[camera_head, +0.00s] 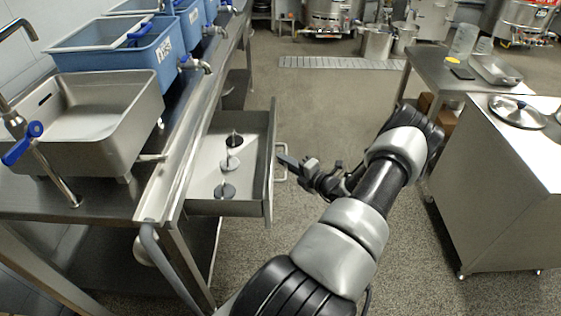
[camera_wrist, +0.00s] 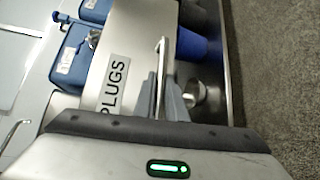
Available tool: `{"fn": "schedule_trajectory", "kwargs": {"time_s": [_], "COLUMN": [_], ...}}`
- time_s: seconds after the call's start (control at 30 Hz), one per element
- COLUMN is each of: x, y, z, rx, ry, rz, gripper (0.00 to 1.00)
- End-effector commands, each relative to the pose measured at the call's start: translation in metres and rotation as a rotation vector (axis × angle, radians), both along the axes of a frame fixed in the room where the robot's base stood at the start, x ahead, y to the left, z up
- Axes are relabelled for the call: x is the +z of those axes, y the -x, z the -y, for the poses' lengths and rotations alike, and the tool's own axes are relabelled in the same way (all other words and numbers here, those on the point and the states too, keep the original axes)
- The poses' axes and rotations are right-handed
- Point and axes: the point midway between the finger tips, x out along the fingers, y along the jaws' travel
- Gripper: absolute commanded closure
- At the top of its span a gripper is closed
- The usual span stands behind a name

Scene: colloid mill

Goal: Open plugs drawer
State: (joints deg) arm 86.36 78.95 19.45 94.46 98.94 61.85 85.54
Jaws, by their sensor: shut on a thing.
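The plugs drawer (camera_head: 268,160) stands pulled out from under the steel counter in the head view. Where the fingers touch is partly hidden.
A steel basin (camera_head: 85,130) and blue tubs (camera_head: 115,45) stand on the counter (camera_head: 150,205) at left. A cabinet (camera_head: 490,190) with a lid (camera_head: 516,110) stands at right. The floor (camera_head: 320,110) between them is clear beyond my arm.

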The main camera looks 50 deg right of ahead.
Motion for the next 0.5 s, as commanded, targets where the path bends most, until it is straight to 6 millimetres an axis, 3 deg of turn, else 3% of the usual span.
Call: {"fn": "schedule_trajectory", "kwargs": {"time_s": [0.23,0.27,0.3,0.5], "x": [-0.0010,-0.0010,-0.0010,-0.0006], "y": [0.0005,0.0005,0.0004,0.0000], "z": [-0.0012,-0.0012,-0.0012,-0.0007], "rx": [0.003,0.003,0.002,0.001], "ry": [-0.001,-0.001,0.000,0.000], "rz": [-0.002,-0.002,-0.002,-0.001], "gripper": [1.00,0.88,0.82,0.82]}}
